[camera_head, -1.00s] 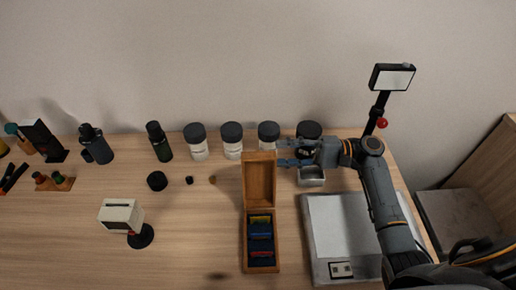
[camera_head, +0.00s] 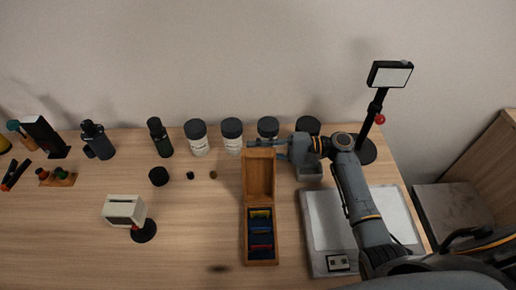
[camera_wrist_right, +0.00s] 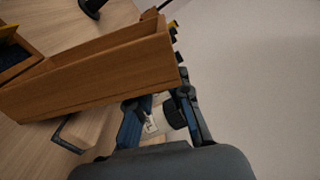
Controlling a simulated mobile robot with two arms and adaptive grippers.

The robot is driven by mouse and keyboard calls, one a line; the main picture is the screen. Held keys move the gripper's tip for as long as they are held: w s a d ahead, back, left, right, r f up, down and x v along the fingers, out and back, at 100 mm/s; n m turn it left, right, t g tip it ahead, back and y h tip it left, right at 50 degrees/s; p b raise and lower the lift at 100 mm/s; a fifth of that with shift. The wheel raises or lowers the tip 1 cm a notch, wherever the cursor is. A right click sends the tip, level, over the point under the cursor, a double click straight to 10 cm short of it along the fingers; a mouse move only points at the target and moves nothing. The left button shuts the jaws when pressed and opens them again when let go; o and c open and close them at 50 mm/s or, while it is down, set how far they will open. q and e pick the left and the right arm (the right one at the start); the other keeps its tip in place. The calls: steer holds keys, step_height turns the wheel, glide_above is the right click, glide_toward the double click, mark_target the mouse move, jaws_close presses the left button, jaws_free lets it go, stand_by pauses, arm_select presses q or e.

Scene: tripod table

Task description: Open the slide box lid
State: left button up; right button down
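The wooden slide box (camera_head: 247,235) stands on the table with its lid (camera_head: 259,178) raised at the far end. Coloured slides (camera_head: 261,228) show in the open lower part. In the right wrist view the box wood (camera_wrist_right: 95,75) crosses in front of the fingers. My right gripper (camera_head: 262,147) is at the top edge of the raised lid, reaching in from the right. In the wrist view its two fingers (camera_wrist_right: 158,102) are spread apart; whether they touch the lid I cannot tell. My left gripper is not in view.
Several black-lidded jars (camera_head: 231,137) stand behind the box, close to my right gripper. A white device (camera_head: 125,210) stands left.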

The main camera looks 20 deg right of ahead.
mark_target(259, 152)
steer(key=shift+s+a+r+n, duration=0.25)
steer(key=shift+s+r+n, duration=0.2)
steer(key=shift+s+n, duration=0.2)
steer(key=shift+s+a+r+n, duration=0.25)
steer(key=shift+s+r+n, duration=0.2)
steer(key=shift+s+n, duration=0.2)
steer(key=c, duration=1.4)
jaws_free()
steer(key=shift+d, duration=0.1)
steer(key=shift+o, duration=0.7)
steer(key=shift+d, duration=0.25)
steer(key=shift+a, duration=0.1)
